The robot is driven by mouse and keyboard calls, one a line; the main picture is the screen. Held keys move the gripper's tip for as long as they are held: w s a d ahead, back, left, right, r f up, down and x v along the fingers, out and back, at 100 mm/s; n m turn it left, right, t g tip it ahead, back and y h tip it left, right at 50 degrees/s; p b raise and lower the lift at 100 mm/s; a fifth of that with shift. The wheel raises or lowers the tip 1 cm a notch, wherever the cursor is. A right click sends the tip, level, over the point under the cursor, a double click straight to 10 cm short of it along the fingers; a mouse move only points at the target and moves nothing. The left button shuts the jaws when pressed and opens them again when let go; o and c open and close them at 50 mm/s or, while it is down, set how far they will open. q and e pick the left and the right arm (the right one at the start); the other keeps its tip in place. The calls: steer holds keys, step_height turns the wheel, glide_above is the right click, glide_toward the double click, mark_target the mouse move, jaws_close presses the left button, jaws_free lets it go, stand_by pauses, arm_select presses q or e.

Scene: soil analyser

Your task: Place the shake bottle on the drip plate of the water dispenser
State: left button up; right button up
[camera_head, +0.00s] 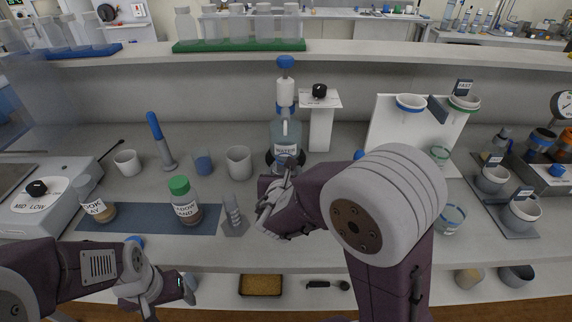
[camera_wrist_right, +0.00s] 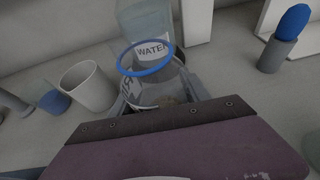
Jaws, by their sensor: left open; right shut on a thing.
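The water dispenser (camera_head: 285,133) stands against the back of the bench, a clear tank with a WATER label and a blue top. It also shows in the right wrist view (camera_wrist_right: 147,20). My right gripper (camera_wrist_right: 160,95) is shut on the shake bottle (camera_wrist_right: 140,88), a clear open vessel with a blue rim and a label. The bottle is right in front of the dispenser, which shows through and behind its rim. In the head view my right gripper (camera_head: 285,165) largely hides the bottle. My left gripper (camera_head: 184,290) is open and empty at the bench's front edge.
White cups (camera_head: 239,162) and a blue-filled beaker (camera_head: 203,163) stand left of the dispenser. Two soil bottles (camera_head: 186,206) stand on a blue mat (camera_head: 147,222). A grey stand (camera_head: 234,218) is near my right gripper. A white post with a knob (camera_head: 321,125) stands right of the dispenser.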

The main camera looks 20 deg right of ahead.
steer(key=shift+w+d, duration=0.15)
steer(key=shift+w, duration=0.3)
steer(key=x, duration=0.3)
steer(key=shift+w+r, duration=0.15)
steer(key=shift+f, duration=0.25)
steer(key=shift+f+b, duration=0.25)
steer(key=shift+b, duration=0.3)
steer(key=o, duration=1.4)
steer(key=shift+r, duration=0.1)
